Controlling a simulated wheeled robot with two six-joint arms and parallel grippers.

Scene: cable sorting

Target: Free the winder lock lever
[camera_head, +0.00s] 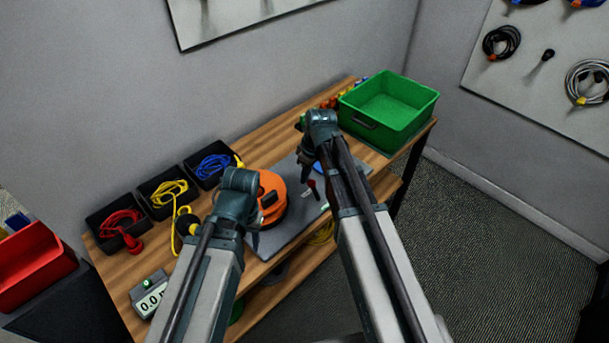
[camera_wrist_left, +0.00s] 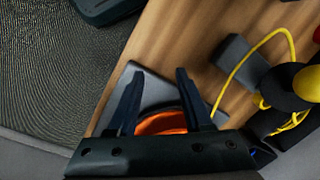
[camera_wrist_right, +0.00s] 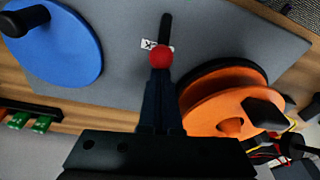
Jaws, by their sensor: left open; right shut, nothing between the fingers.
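The lock lever (camera_wrist_right: 165,27) shows in the right wrist view as a dark bar with a red ball knob (camera_wrist_right: 161,56), beside a small white label. In the head view the red knob (camera_head: 311,184) is small, beside the orange winder (camera_head: 270,203). My right gripper (camera_wrist_right: 160,76) is shut and empty, with its fingertips right at the knob; I cannot tell whether they touch it. My left gripper (camera_wrist_left: 158,76) is open. Part of the orange winder (camera_wrist_left: 162,123) shows between its fingers, partly hidden by the gripper body. The left fingers are mostly hidden in the head view.
The winder stands on a grey board (camera_wrist_right: 110,85), with a blue disc (camera_wrist_right: 55,45) to its side. Black bins (camera_head: 118,229) with red, yellow and blue cables line the bench's left. A green crate (camera_head: 409,88) stands at the far right. A display box (camera_head: 150,292) sits front left.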

